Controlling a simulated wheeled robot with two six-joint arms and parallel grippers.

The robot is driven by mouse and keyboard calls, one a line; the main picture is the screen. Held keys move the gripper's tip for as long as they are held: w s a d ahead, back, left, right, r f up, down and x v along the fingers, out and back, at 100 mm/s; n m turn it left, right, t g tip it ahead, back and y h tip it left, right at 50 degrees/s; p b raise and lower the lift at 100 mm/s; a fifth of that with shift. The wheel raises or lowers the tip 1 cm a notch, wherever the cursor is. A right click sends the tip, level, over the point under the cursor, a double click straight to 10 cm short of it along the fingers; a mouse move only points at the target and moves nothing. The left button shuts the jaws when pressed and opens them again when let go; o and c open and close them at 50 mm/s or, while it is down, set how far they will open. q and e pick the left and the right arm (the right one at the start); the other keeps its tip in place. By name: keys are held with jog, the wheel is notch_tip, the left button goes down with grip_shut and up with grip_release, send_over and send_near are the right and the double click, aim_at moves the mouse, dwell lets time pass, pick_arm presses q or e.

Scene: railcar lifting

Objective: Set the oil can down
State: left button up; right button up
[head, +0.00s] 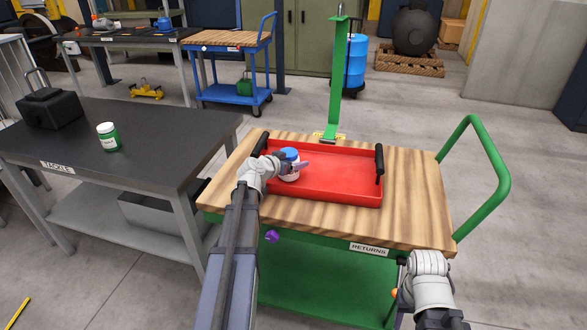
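A small white can with a blue lid (290,154) is upright at the left end of the red tray (340,190) on the wooden-topped cart. It is the only thing that looks like the oil can. My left gripper (299,166) is at the can, its fingers across the can's side, and looks shut on it. The gripper hides part of the can; I cannot tell whether its base touches the tray floor. My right gripper (402,280) is low at the cart's front right, its fingers mostly hidden.
The cart (420,205) has a RETURNS label, a green handle (495,165) and a green post (338,80). The tray is otherwise empty. A dark TACKLE bench (150,120) at left bears a green-and-white jar (108,137) and a black box (50,108).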

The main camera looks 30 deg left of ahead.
pick_arm(q)
jog(key=shift+f, duration=0.1)
pick_arm(e)
jog(key=shift+f, duration=0.15)
pick_arm(q)
jog(key=shift+f, duration=0.1)
pick_arm(e)
jog(key=shift+f, duration=0.1)
pick_arm(q)
jog(key=shift+f, duration=0.15)
jog(key=o, duration=1.5)
jog(key=shift+r+p, duration=0.3)
jog(key=shift+r, duration=0.1)
jog(key=p+v, duration=0.4)
jog(key=v, duration=0.6)
jog(key=shift+s, duration=0.35)
jog(key=shift+s+r, duration=0.25)
jog(key=shift+s, duration=0.35)
pick_arm(e)
jog(key=shift+r, duration=2.4)
